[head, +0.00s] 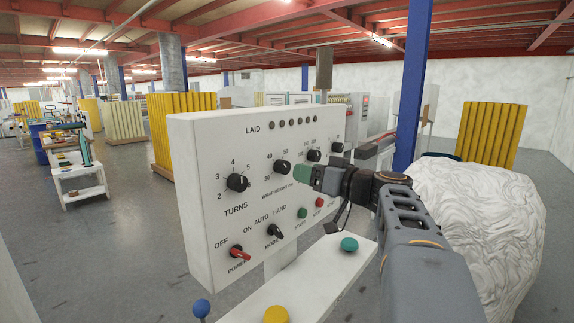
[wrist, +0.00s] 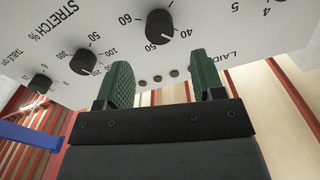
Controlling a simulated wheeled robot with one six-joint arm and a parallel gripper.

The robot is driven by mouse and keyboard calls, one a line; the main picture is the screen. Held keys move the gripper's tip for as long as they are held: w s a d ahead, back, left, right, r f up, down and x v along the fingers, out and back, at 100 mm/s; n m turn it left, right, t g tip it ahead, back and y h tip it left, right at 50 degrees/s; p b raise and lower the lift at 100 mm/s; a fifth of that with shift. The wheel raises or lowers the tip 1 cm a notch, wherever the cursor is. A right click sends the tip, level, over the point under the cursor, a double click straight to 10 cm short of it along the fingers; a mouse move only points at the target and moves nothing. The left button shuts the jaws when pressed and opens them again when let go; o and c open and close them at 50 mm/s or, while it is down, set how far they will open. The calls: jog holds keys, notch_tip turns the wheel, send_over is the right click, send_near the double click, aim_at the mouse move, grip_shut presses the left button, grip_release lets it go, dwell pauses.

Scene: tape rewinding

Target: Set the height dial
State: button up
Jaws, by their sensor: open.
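The height dial (head: 281,167) is a black round knob on the white control panel, above the "WRAP HEIGHT cm" label. In the wrist view the panel appears upside down, and this dial (wrist: 159,27) has 60, 50 and 40 around it; its exact pointer setting is hard to read. My gripper (head: 306,176) is just in front of the panel, to the right of and slightly below the dial in the head view. Its green fingers (wrist: 160,72) are open and empty. In the wrist view the dial lies beyond the gap between the fingertips, apart from them.
The turns dial (head: 236,183) is left of the height dial, and the stretch dial (wrist: 84,62) is on its other side. Below are a red power switch (head: 240,253), a mode switch (head: 275,231) and start and stop buttons. A white wrapped load (head: 470,225) stands at right.

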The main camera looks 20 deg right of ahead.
aim_at(287, 167)
jog(key=p+x, duration=0.1)
jog(key=x, duration=0.6)
jog(key=shift+w+a, duration=0.1)
jog(key=shift+w, duration=0.05)
jog(key=c, duration=0.9)
